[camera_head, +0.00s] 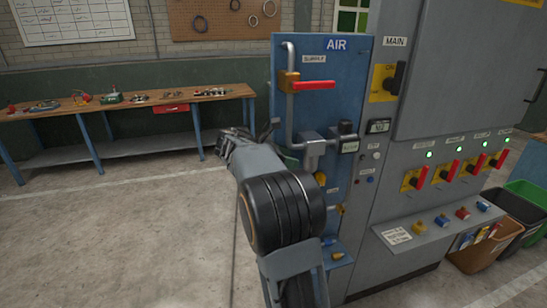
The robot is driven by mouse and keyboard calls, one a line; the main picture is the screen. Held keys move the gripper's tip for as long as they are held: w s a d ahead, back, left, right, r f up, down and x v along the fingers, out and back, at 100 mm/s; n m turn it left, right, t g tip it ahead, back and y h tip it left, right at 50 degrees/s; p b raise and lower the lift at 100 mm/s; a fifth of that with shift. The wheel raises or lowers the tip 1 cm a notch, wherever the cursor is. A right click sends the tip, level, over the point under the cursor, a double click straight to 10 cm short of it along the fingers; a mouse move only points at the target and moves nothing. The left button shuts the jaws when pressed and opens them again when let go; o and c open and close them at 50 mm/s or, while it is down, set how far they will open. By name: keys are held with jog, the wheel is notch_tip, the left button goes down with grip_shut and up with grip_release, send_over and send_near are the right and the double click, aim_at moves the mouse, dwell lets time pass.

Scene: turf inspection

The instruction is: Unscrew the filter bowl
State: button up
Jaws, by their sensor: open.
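The blue AIR panel (350,75) stands at the middle of the head view. It carries a grey supply pipe with a red-handled valve (314,86). My gripper (238,137) is at the far end of my arm, just left of the panel's edge. It is open, small in view and partly hidden by my wrist; I see nothing held.
A grey MAIN cabinet (428,130) with red-handled switches adjoins the panel on the right. Its sloped ledge (432,236) juts out. Bins (475,252) stand at the right. A wooden workbench (130,103) with tools is at the back left. The concrete floor at the left is clear.

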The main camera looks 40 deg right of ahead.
aim_at(310, 164)
jog(key=x, duration=0.8)
jog(key=shift+f, duration=0.1)
